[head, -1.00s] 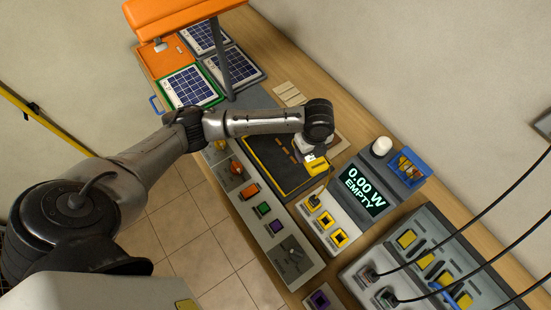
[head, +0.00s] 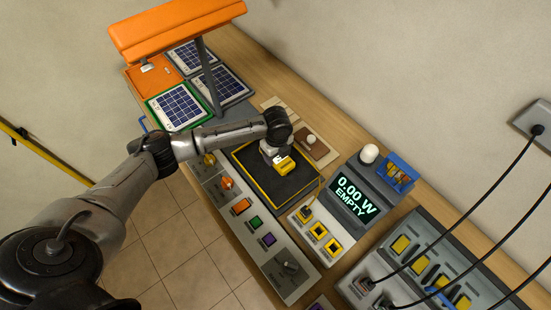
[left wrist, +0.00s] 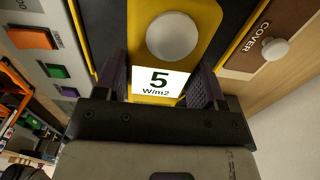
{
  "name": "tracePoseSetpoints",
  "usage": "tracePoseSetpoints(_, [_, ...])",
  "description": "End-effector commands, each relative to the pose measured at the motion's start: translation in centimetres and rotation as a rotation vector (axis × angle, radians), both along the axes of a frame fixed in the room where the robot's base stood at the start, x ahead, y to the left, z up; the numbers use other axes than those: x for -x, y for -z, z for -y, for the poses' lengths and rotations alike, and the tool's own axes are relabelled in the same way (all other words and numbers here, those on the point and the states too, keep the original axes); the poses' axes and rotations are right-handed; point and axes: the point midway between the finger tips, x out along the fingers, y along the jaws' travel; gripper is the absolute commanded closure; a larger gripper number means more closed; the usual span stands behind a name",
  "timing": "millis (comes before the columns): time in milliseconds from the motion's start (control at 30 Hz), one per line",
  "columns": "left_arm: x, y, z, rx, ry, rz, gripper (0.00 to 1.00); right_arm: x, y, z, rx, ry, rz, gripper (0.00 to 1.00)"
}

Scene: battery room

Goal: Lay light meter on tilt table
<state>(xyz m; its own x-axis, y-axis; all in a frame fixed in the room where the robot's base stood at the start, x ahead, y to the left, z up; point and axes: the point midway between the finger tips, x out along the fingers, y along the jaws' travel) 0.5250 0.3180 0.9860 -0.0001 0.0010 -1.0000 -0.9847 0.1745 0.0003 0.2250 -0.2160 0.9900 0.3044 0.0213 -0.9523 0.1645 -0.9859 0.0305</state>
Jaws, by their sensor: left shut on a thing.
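The light meter (head: 285,166) is a small yellow block with a white dome and a display reading 5 W/m2; it also shows close up in the left wrist view (left wrist: 199,22). My left gripper (head: 277,157) is shut on it, with one finger on each side of the meter in the left wrist view. The tilt table (head: 300,184) is a dark, yellow-edged panel on the bench. The meter is over the table's upper part in the head view; I cannot tell whether it touches the surface. My right gripper is not in view.
A brown plate marked COVER (left wrist: 257,42) with a white knob lies beside the table. A grey unit (head: 352,198) reads 0.00 W EMPTY. A strip of coloured buttons (head: 255,227) runs along the front. Solar panels (head: 178,103) and an orange lamp hood (head: 175,22) are at the far left.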

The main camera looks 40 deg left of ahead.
Motion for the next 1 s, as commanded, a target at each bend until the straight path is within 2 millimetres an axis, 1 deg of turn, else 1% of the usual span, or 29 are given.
tracePoseSetpoints(100, [-0.2,0.3,-0.6,0.000,-0.001,0.001,0.64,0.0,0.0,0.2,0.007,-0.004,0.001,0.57])
tracePoseSetpoints(267, [-0.3,0.8,-0.7,0.001,0.000,0.001,0.64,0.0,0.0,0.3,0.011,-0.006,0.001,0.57])
tracePoseSetpoints(367, [-0.2,1.7,-0.7,0.000,0.000,-0.001,0.64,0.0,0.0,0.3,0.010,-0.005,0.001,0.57])
tracePoseSetpoints(500, [-0.2,3.6,-0.7,0.001,-0.002,-0.002,0.64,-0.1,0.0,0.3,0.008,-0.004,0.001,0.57])
tracePoseSetpoints(600, [-0.2,4.4,-0.7,0.000,0.000,0.000,0.64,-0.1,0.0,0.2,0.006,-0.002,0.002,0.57])
tracePoseSetpoints(867, [-0.2,4.4,-0.7,-0.001,0.001,0.001,0.64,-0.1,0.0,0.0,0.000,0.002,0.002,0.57])
tracePoseSetpoints(1000, [-0.2,4.8,-0.7,-0.001,0.000,0.001,0.64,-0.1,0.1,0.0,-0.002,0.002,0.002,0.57])
